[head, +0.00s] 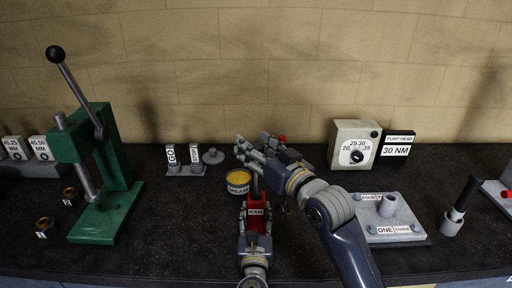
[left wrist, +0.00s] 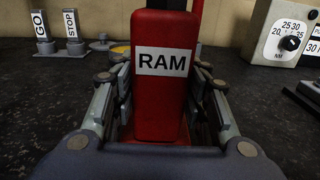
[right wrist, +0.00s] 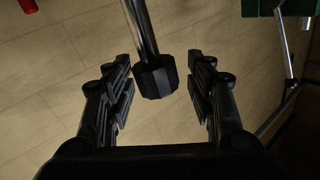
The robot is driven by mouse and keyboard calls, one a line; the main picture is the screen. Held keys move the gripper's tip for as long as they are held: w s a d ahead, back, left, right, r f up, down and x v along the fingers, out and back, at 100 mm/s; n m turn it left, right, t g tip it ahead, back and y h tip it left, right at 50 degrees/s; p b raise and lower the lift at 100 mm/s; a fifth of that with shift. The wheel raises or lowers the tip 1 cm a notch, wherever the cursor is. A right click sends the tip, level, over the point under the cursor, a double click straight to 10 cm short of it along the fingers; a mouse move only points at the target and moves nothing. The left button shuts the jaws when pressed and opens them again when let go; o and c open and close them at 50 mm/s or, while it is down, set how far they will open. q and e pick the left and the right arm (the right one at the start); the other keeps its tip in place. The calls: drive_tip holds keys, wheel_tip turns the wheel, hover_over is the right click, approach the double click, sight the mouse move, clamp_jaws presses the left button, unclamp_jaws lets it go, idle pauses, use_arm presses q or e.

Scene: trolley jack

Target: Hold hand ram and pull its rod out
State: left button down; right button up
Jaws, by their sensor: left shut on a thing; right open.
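The red hand ram (head: 256,222), labelled RAM, stands upright in my left gripper (head: 254,228). The left wrist view shows the ram (left wrist: 165,105) between the left fingers, which are shut on its body. A dark rod (head: 255,187) rises from its top towards my right gripper (head: 256,150). In the right wrist view the metal rod (right wrist: 142,32) ends in a black knob (right wrist: 156,78). The knob lies between the open right fingers, with a gap on both sides. The ram's lower end is hidden in the head view.
A yellow tin (head: 238,184) stands close left of the ram. The GO and STOP gauge (head: 184,171) and green press (head: 108,190) are farther left. The dial box (head: 352,146) and grey plate (head: 392,222) are right.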

use_arm(q)
drive_tip(key=shift+s+f, duration=0.15)
drive_tip(key=shift+f, duration=0.4)
use_arm(e)
drive_tip(key=shift+f, duration=0.1)
drive_tip(key=v, duration=1.2)
drive_tip(key=shift+s, duration=0.15)
use_arm(q)
drive_tip(key=c, duration=1)
unclamp_jaws()
drive_tip(key=shift+o, duration=0.8)
drive_tip(key=shift+a+r, duration=0.1)
drive_tip(key=shift+r, duration=0.1)
use_arm(e)
drive_tip(key=shift+a, duration=0.1)
